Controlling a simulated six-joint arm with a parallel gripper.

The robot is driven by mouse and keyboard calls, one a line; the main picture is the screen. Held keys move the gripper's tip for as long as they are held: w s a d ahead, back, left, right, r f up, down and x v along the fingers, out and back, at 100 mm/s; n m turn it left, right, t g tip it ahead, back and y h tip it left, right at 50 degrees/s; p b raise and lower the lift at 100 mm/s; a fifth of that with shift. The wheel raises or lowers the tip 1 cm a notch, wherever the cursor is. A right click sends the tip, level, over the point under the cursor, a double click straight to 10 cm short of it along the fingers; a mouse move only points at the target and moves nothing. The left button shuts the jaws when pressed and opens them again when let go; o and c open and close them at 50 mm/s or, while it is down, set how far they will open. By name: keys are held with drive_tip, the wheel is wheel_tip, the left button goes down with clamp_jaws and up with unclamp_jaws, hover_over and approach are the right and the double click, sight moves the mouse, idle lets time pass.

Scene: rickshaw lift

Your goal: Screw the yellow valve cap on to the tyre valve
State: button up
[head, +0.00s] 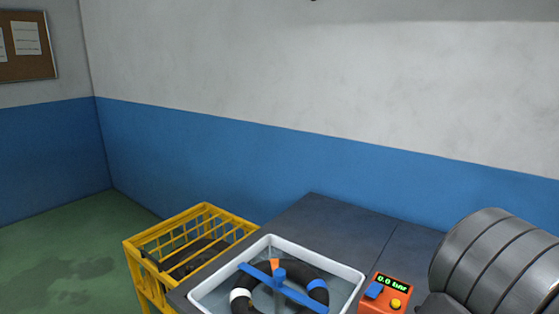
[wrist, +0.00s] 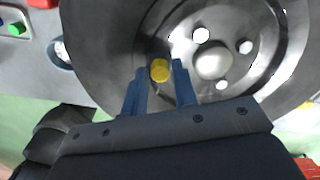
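The yellow valve cap (wrist: 160,70) sits between the tips of the two blue fingers of my gripper (wrist: 160,68) in the wrist view. The fingers look closed on its sides. Behind the cap is a large dark grey wheel (wrist: 105,50) with bright round holes and a pale hub knob. The tyre valve cannot be made out; the cap and fingers may cover it. Whether the cap touches the valve cannot be told. The head view shows neither my gripper nor the cap.
In the head view, a white tub (head: 353,276) holds a dark ring under a blue cross-shaped frame. An orange gauge box (head: 385,293) reading 0.0 bar stands to its right, on the dark bench (head: 335,222). A yellow crate (head: 137,258) stands left.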

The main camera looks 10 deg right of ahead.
idle(0.3)
drive_tip(key=n, duration=0.4)
drive_tip(key=shift+n, duration=0.3)
drive_tip(key=n, duration=0.3)
drive_tip(key=shift+c, duration=0.2)
drive_tip(key=c, duration=0.5)
drive_tip(key=o, duration=1.1)
